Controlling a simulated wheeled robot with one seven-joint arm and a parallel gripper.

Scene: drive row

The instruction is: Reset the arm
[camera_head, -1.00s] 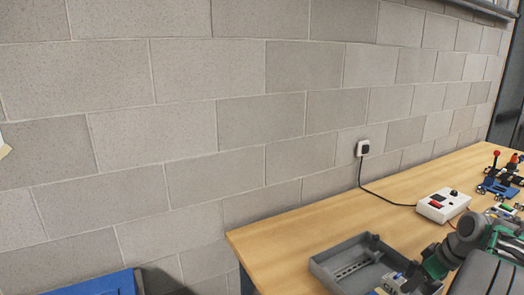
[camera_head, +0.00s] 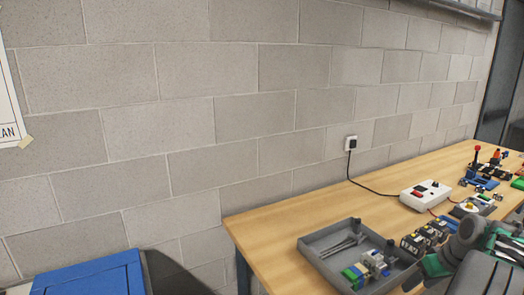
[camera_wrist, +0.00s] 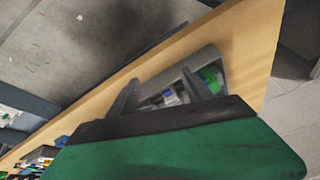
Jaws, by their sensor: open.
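My gripper (camera_wrist: 158,90) shows in the wrist view with its two grey fingers spread apart and nothing between them. It hangs over the wooden table (camera_wrist: 245,50), with the grey tray behind its fingers. In the head view my dark grey and green arm is at the lower right, beside the tray, and the fingertips are hidden there.
The grey tray (camera_head: 322,235) on the table (camera_head: 265,228) holds green, blue and grey parts (camera_head: 367,268). A white switch box (camera_head: 425,194) is wired to a wall socket (camera_head: 351,143). Small vehicles (camera_head: 486,170) stand at the far right. A blue box (camera_head: 90,277) is at lower left.

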